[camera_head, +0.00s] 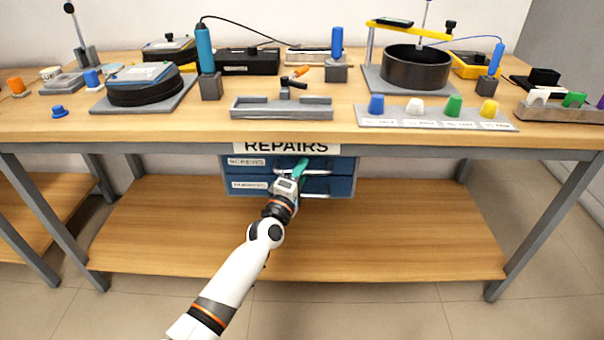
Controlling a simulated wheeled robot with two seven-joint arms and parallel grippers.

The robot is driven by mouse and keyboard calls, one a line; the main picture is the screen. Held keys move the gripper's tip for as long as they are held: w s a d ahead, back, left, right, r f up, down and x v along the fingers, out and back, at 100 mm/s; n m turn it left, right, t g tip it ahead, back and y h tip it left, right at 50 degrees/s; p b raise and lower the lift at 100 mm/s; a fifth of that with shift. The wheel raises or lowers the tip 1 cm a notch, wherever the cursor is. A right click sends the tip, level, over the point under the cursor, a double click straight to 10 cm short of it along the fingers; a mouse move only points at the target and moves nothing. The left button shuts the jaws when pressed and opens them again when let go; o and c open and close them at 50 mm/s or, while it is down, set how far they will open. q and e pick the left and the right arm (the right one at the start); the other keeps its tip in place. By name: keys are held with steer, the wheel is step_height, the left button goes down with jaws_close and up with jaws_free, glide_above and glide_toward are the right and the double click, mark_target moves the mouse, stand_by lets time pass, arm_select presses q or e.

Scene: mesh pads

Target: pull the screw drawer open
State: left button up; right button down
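The screw drawer (240,163) is the upper blue drawer of a small unit hung under the bench top, below the REPAIRS sign (293,146). Its label appears to read SCREWS. It looks flush with the unit, and its pale bar handle is partly hidden by my gripper. A second blue drawer (245,185) with another label sits beneath it. My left gripper (300,167) reaches up from below, its teal fingertips at the upper drawer's handle. I cannot tell whether the fingers are closed on the handle. My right gripper is not in view.
The wooden bench top (190,128) carries a grey tray (281,108), a rack with coloured caps (436,119), a black round pot (415,68) and soldering-like tools. A lower wooden shelf (400,230) is bare. Grey bench legs (547,222) stand on both sides.

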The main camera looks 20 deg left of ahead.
arm_select(q)
steer(key=shift+w, duration=0.25)
jaws_close()
steer(key=shift+s+d, duration=0.1)
steer(key=shift+s, duration=0.1)
